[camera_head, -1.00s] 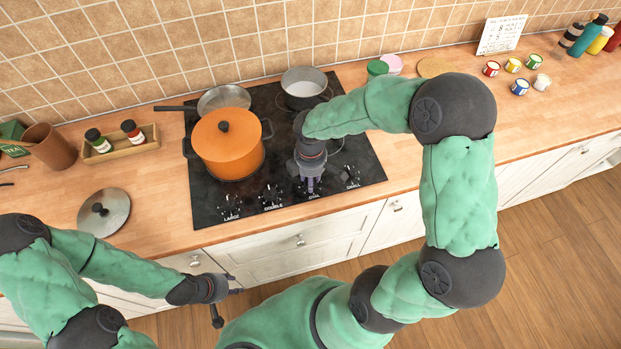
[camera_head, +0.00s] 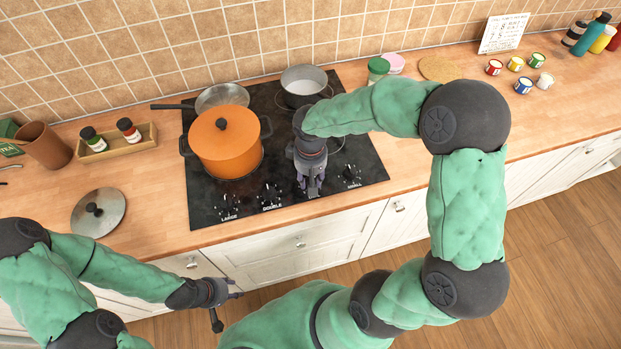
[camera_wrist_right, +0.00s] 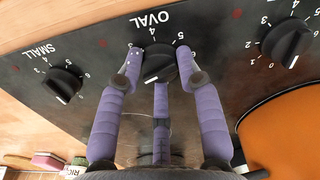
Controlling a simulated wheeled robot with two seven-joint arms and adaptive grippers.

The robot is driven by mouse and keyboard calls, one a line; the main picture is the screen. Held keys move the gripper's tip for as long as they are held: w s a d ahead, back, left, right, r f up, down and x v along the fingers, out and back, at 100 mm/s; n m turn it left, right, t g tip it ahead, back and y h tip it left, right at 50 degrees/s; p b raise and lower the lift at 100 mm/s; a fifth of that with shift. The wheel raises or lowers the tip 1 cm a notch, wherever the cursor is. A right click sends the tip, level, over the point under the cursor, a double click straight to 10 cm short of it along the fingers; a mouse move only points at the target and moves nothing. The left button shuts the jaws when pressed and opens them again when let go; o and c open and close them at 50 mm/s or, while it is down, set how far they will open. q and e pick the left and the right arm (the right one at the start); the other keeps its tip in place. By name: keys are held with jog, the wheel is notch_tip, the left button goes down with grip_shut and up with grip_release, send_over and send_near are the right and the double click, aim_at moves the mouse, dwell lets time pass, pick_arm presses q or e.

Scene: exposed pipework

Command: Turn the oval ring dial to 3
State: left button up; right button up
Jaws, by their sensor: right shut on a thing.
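The oval ring dial is a black knob (camera_wrist_right: 158,62) under the word OVAL on the black hob. My right gripper (camera_wrist_right: 158,58) is shut on it in the right wrist view, with purple fingers against both sides and a third finger below. A pale mark shows at the dial's lower edge; the 4 and 5 are readable beside it, while other numbers are partly hidden. In the head view my right gripper (camera_head: 312,188) comes down over the hob's front edge and covers this dial. My left gripper (camera_head: 229,304) is open and empty in front of the cabinets.
The SMALL dial (camera_wrist_right: 63,84) and DOUBLE dial (camera_wrist_right: 286,42) stand on either side, close to my fingers. An orange pot (camera_head: 226,145), a frying pan (camera_head: 222,98) and a grey saucepan (camera_head: 304,84) stand on the hob. A lid (camera_head: 98,212) lies on the counter at left.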

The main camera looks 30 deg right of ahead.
jog(key=m+b, duration=0.1)
jog(key=m, duration=0.5)
jog(key=shift+f+m+b, duration=0.1)
jog(key=shift+m+b, duration=0.2)
jog(key=shift+b, duration=0.05)
jog(key=m+b, duration=0.1)
jog(key=m, duration=0.5)
dwell(0.4)
jog(key=o, duration=1.1)
jog(key=shift+o, duration=0.2)
notch_tip(320, 180, up, 12)
